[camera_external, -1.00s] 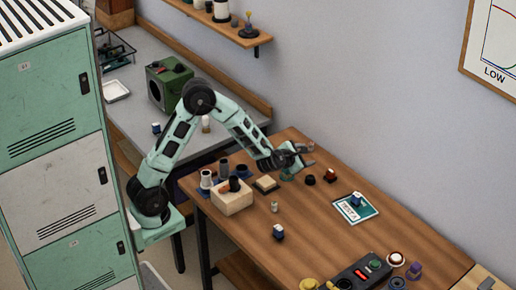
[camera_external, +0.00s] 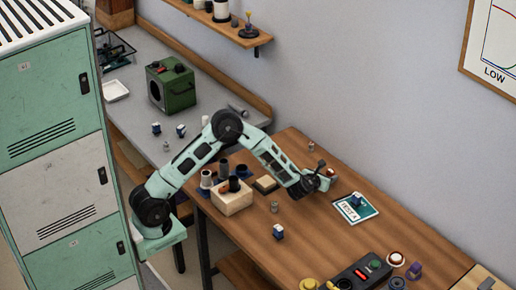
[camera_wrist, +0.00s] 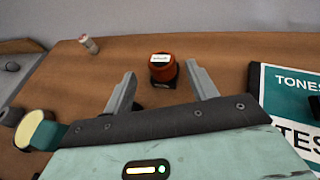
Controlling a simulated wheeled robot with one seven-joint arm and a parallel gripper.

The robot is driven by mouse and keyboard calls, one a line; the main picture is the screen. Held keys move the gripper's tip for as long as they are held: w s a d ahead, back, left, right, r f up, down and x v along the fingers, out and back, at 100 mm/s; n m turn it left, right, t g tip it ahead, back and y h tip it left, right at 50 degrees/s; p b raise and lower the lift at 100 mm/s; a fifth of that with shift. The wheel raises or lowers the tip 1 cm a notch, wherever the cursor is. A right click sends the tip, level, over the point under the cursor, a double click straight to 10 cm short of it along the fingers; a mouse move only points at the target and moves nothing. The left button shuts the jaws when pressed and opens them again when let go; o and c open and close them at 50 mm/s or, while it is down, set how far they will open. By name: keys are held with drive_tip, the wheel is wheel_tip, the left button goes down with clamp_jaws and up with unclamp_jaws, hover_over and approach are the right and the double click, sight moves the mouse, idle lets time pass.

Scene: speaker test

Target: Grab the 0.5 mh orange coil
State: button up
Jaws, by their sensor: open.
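An orange-red coil (camera_wrist: 162,70) with a white label on top stands on the wooden table in the wrist view. The label is too small to read. My gripper (camera_wrist: 160,74) is open and empty, with one finger to each side of the coil in the picture. The coil appears just beyond or between the fingertips; I cannot tell which. In the external view, my gripper (camera_external: 323,181) is low over the table, left of the test card, and mostly hides the coil.
A teal-and-white test card (camera_external: 367,211) bearing a blue part (camera_external: 356,201) lies close on the right. A small cylinder (camera_wrist: 88,43) stands farther back on the left. A wooden block (camera_external: 232,203), a blue-and-white part (camera_external: 278,232) and a control box (camera_external: 362,274) are also on the table.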

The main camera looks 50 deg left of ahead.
sight(333, 171)
drive_tip(key=shift+x, duration=3.1)
drive_tip(key=shift+w+d+r, duration=0.15)
drive_tip(key=shift+c, duration=0.3)
drive_tip(key=c, duration=1)
